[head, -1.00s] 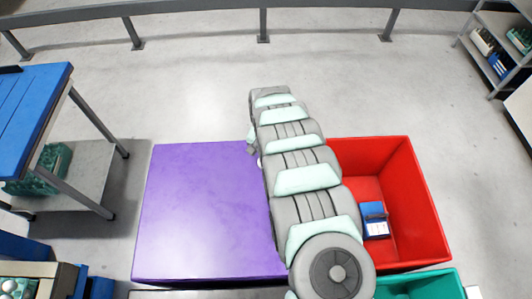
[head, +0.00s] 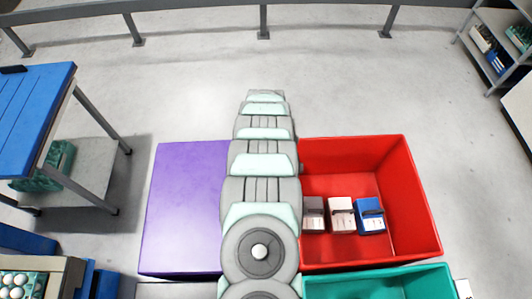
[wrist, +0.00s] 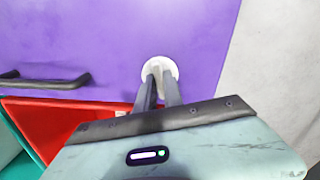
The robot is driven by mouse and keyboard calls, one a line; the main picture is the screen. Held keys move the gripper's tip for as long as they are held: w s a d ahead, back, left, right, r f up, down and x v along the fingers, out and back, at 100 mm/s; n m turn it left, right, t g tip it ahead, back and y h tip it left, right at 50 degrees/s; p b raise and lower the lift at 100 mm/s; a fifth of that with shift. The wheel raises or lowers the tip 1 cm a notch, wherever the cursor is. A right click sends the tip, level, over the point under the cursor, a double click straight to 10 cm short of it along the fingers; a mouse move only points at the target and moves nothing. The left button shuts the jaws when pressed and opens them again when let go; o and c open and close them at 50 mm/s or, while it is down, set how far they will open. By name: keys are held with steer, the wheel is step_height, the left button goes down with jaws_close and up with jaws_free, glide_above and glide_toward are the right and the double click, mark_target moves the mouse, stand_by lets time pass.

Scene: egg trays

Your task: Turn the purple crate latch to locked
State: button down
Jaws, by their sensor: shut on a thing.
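The purple crate (head: 185,205) shows its closed top left of my arm in the head view. In the wrist view its purple face (wrist: 110,35) carries a round white latch (wrist: 173,66). My gripper (wrist: 158,76) is shut on the pale middle piece of this latch. The fingers cover part of the latch, and I cannot tell which way it is turned. In the head view my arm hides the latch and the gripper.
A red open crate (head: 412,200) right of my arm holds several small boxes (head: 342,214). A teal crate (head: 385,283) stands in front of it. A dark handle (wrist: 45,82) sticks out from the purple face. A blue-topped table (head: 35,110) stands at left.

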steer(key=shift+m+p, duration=0.65)
steer(key=shift+m, duration=0.85)
steer(key=c, duration=1.5)
jaws_free()
steer(key=shift+o, duration=0.2)
steer(key=shift+r, duration=0.1)
step_height(320, 180, up, 11)
steer(key=p, duration=0.1)
steer(key=shift+f, duration=0.2)
